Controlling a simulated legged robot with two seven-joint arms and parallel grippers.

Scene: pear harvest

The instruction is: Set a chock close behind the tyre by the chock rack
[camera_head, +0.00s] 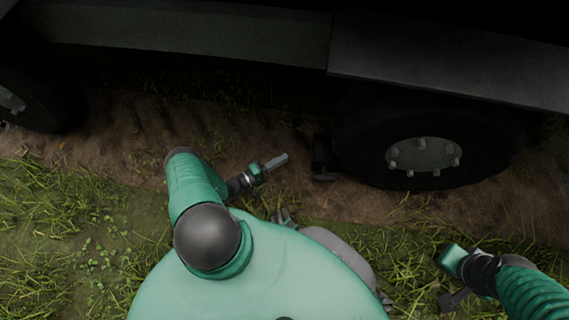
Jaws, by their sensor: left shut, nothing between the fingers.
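The large dark tyre (355,145), with a grey bolted hub (422,155), stands right of centre under the vehicle. A dark chock-like block (321,155) sits on the dirt close against the tyre's left side; shadow hides whether they touch. My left gripper (283,160) is shut and empty, its tips a short way left of the block and apart from it. My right gripper (452,299) is low at the right over the grass, below the tyre; its fingers are too unclear to read. I cannot make out a chock rack.
Another dark tyre (40,95) stands at the far left. The dark vehicle body (190,38) overhangs the top. A bare dirt track (120,140) runs between the tyres, with open grass (60,220) in front.

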